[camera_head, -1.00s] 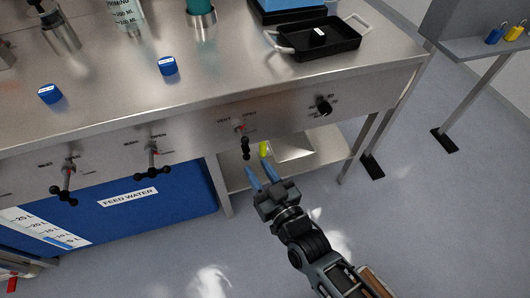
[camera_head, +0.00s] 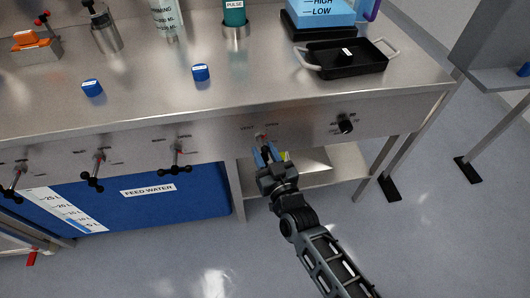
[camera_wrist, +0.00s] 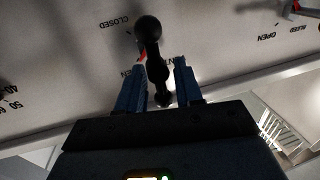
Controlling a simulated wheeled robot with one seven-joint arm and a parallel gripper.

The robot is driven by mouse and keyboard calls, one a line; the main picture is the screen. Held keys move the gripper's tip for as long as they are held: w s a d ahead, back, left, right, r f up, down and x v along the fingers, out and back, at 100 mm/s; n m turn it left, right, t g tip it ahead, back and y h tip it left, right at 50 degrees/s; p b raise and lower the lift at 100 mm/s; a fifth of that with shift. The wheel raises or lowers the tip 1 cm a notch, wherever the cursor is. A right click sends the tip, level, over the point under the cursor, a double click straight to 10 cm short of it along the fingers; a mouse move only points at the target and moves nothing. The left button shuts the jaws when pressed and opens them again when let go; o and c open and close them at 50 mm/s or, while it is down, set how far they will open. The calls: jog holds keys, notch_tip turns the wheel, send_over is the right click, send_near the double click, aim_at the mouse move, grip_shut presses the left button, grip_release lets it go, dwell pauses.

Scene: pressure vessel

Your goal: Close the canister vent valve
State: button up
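The vent valve has a black handle with ball ends, mounted on the metal front panel. In the wrist view its handle (camera_wrist: 150,35) stands upright between the two blue fingers of my gripper (camera_wrist: 160,88). My gripper is open, with a finger on either side of the handle and narrow gaps beside it. In the head view my gripper (camera_head: 268,155) is right at the valve (camera_head: 262,138) and hides most of its handle. A CLOSED label (camera_wrist: 115,22) shows left of the handle's upper ball in the wrist view. The other valve labels are partly covered.
Several similar valves, including the BLEED valve (camera_head: 177,152), lie to the left on the panel. A black knob (camera_head: 345,124) sits to the right. Below are a blue FEED WATER tank (camera_head: 150,205) and a shelf (camera_head: 345,158). Open floor lies in front.

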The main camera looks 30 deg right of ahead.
grip_shut()
jog(key=shift+a+f+m+b, duration=0.1)
jog(key=shift+m+b, duration=0.7)
jog(key=shift+b, duration=0.05)
jog(key=shift+f+m+t+b, duration=0.15)
jog(key=shift+m+t+b, duration=0.25)
jog(key=shift+m+b, duration=0.75)
jog(key=m+b, duration=0.2)
jog(key=m, duration=0.1)
jog(key=m+b, duration=0.1)
jog(key=m, duration=0.1)
jog(key=shift+s+d+f+t+h, duration=0.1)
jog(key=shift+s+d+t+h, duration=0.05)
jog(key=shift+d+t+h, duration=0.25)
jog(key=m+h+b, duration=0.1)
jog(key=m+b, duration=0.1)
jog(key=m, duration=0.3)
jog(key=shift+d+f, duration=0.1)
jog(key=shift+f, duration=0.05)
jog(key=m+h+b, duration=0.1)
jog(key=m, duration=0.1)
jog(key=m+h, duration=0.1)
jog(key=m, duration=0.2)
jog(key=shift+d+f+m+b, duration=0.15)
jog(key=shift+m+b, duration=0.1)
jog(key=shift+b, duration=0.15)
jog(key=shift+m, duration=0.4)
